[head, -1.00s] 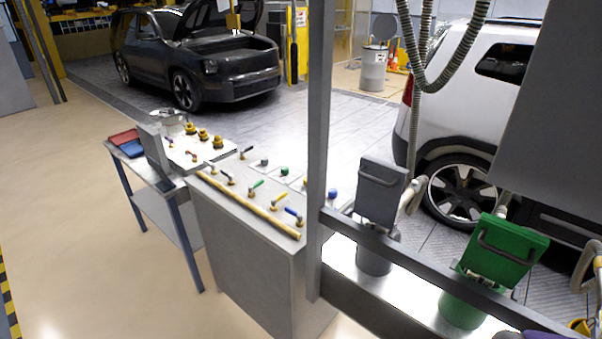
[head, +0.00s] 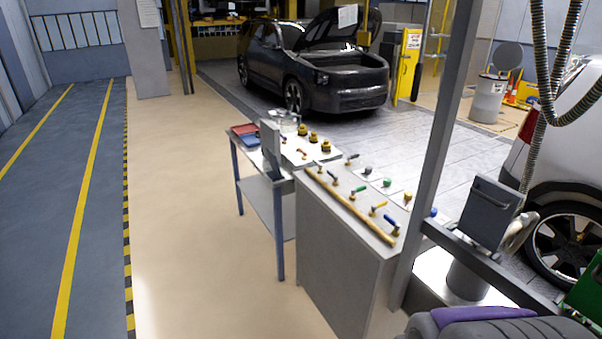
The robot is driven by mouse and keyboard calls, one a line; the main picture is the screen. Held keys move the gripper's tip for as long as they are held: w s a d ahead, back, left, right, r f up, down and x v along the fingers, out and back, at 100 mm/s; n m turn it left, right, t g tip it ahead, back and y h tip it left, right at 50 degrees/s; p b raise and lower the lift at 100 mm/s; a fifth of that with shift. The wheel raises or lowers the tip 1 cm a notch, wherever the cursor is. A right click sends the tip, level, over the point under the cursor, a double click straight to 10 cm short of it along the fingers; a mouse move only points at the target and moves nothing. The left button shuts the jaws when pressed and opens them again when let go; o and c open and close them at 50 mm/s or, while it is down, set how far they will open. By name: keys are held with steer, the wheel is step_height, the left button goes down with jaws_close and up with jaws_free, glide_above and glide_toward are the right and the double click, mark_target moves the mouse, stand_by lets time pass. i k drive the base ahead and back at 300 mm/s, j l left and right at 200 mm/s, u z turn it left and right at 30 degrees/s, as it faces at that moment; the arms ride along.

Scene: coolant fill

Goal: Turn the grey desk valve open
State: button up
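The desk (head: 345,255) is a grey cabinet a short way ahead. A yellow pipe (head: 350,208) runs along its left edge. Beside the pipe stand small lever valves: a dark or grey-handled valve (head: 335,179), a green one (head: 360,190), a yellow one (head: 379,207) and a blue one (head: 391,223). Another dark-handled valve (head: 351,158) stands at the far end. The handles are too small to tell which one is the grey desk valve or how it is set. My gripper is not in view.
A side table (head: 262,197) with red and blue trays adjoins the desk. A grey post (head: 436,150) and rail stand at the desk's right, before a grey-lidded bin (head: 488,212). Beige floor (head: 195,230) is clear to the left. A dark car (head: 315,75) stands behind.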

mark_target(335, 176)
steer(key=i+j, duration=0.15)
steer(key=i, duration=0.3)
steer(key=i+j, duration=0.2)
steer(key=i, duration=0.25)
steer(key=i+j, duration=0.15)
steer(key=i, duration=0.35)
steer(key=i+j+z, duration=0.1)
steer(key=i, duration=0.35)
steer(key=i+j, duration=0.3)
steer(key=i, duration=0.15)
